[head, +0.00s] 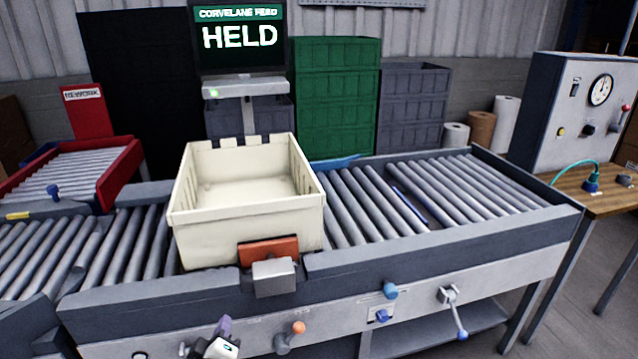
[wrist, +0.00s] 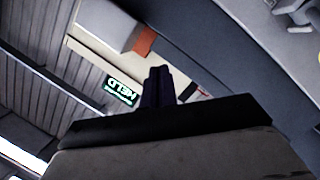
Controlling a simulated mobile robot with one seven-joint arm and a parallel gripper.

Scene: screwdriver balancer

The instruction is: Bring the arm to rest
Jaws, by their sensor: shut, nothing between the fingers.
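My gripper (wrist: 159,72) shows in the wrist view as two dark fingers side by side, closed together with nothing between them. Behind the fingers, the wrist view shows the lit HELD screen (wrist: 121,90), tilted, and an orange part on a pale surface. In the head view a small white and purple part sits at the bottom edge, in front of the conveyor; I cannot tell whether it belongs to my arm. The cream tote (head: 248,220) stands upright and looks empty on the roller conveyor (head: 430,255). My gripper is not touching anything that I can see.
An orange plate with a grey block (head: 274,278) sits at the conveyor's front edge, by the tote. A lever (head: 456,312) and blue knobs stick out from the front panel. A red REWORK chute (head: 120,165) is at left; a bench with a gauge box (head: 575,115) is at right.

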